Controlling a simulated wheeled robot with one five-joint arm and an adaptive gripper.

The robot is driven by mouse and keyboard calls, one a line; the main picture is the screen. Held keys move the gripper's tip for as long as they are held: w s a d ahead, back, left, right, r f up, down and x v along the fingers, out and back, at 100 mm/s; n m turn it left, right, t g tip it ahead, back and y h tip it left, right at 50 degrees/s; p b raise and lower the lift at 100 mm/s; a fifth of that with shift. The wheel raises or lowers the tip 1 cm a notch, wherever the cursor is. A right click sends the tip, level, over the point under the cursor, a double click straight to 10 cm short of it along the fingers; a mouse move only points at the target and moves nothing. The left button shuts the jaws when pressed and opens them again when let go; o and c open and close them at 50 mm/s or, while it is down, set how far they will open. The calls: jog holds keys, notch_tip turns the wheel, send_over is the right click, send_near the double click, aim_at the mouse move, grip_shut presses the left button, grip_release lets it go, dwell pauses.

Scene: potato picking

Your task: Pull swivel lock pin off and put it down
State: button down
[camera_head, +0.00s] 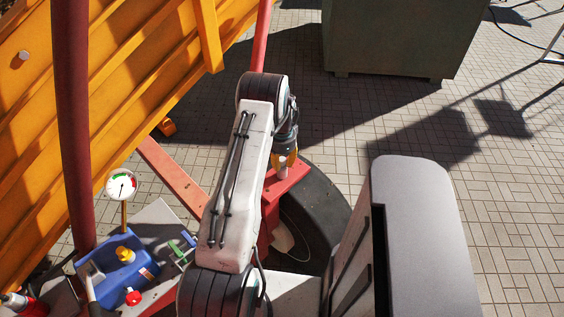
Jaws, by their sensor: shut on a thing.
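My gripper (286,158) points down over a red metal block (288,184) at the middle of the view. Its orange-tipped fingers are shut on the swivel lock pin (283,173), a small pale piece at the top of the block. The fingers and the dark gripper body hide most of the pin. I cannot tell whether the pin still sits in the block or is clear of it.
A black tyre (325,215) lies right of and below the block. A blue box (120,272) with yellow and red knobs, a pressure gauge (121,185) and a green item (181,251) are at lower left. An orange ribbed wall (130,60) rises behind. Open paving (510,200) lies right.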

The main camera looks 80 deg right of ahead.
jog(key=shift+r, duration=0.2)
jog(key=shift+r+p, duration=1.2)
jog(key=shift+r, duration=1.8)
jog(key=shift+r, duration=0.2)
jog(key=shift+r+p, duration=0.5)
jog(key=shift+r, duration=0.9)
jog(key=shift+r, duration=0.15)
jog(key=shift+r+p, duration=0.55)
jog(key=shift+r, duration=0.8)
jog(key=shift+r+p, duration=0.65)
jog(key=shift+r, duration=0.85)
